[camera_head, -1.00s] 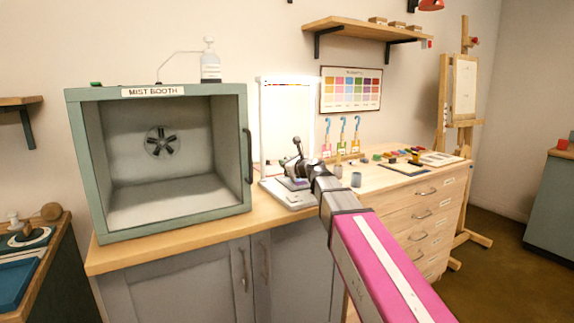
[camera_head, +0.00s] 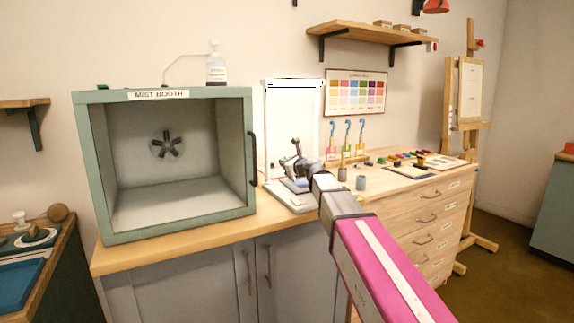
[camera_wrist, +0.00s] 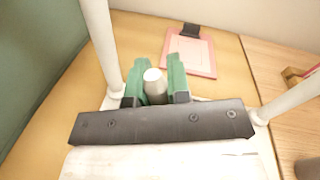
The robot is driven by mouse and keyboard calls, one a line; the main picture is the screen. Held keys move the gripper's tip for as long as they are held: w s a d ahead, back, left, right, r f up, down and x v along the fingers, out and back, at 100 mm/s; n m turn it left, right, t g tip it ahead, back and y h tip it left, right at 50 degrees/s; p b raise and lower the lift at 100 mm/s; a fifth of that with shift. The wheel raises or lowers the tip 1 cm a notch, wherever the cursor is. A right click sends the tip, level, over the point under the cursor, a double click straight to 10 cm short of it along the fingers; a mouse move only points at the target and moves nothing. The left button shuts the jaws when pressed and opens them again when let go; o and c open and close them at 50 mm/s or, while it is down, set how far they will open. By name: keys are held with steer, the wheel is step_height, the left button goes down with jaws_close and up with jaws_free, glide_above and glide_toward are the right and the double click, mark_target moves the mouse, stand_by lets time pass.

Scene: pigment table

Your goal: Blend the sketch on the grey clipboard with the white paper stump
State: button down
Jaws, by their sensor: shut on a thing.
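In the wrist view the two green fingers of my gripper (camera_wrist: 156,92) are shut on the white paper stump (camera_wrist: 153,77), whose rounded pale end shows between them. In the head view my gripper (camera_head: 297,172) is above the white base (camera_head: 291,203) beside the mist booth, and the stump cannot be made out there. A pinkish clipboard (camera_wrist: 207,70) with a dark clip and a pale sheet lies on the wooden top beyond the fingers, apart from them. I cannot make out a clearly grey clipboard or any sketch lines.
The mist booth (camera_head: 108,165) stands on the left. White posts (camera_wrist: 101,45) rise on both sides of my fingers in the wrist view. A grey cup (camera_head: 361,183), hooked tools and coloured pigments stand on the drawer cabinet (camera_head: 418,200) at right.

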step_height(320, 180, up, 7)
stand_by(1.0)
stand_by(0.4)
steer(key=w+d+f, duration=0.2)
steer(key=d+f, duration=0.1)
steer(key=f, duration=0.2)
steer(key=shift+d+f, duration=0.15)
steer(key=shift+d, duration=0.1)
stand_by(0.4)
steer(key=shift+f, duration=0.9)
stand_by(0.7)
